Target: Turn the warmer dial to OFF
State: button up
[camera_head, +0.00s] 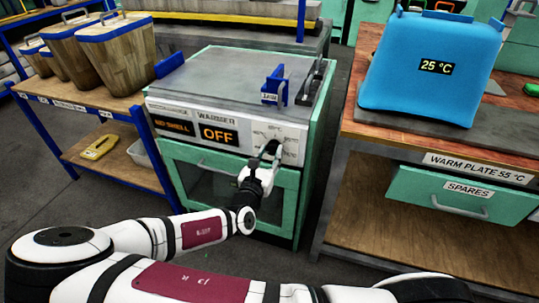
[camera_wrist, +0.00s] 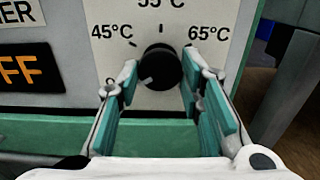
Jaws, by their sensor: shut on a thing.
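The warmer (camera_head: 245,110) is a green cabinet with a grey top and a white front panel. Its display (camera_head: 219,134) reads OFF. The round black dial (camera_wrist: 160,66) is on the panel, with 45°C, 55°C and 65°C marked around it. A light pointer mark on the dial points to the lower left, towards a label mostly hidden by a finger. My gripper (camera_wrist: 163,72) is shut on the dial, one finger at each side. In the head view my gripper (camera_head: 268,157) is at the panel's right part and covers most of the dial.
A blue lever handle (camera_head: 274,86) stands on the warmer's top right. A wooden-topped bench with a blue cover (camera_head: 430,70) reading 25 °C is at right. Wooden bins (camera_head: 115,55) stand on the left bench. A floor gap separates the warmer and right bench.

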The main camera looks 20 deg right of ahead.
jog(key=shift+f, duration=0.1)
jog(key=o, duration=1.2)
jog(key=shift+s, duration=0.1)
jog(key=v, duration=1.2)
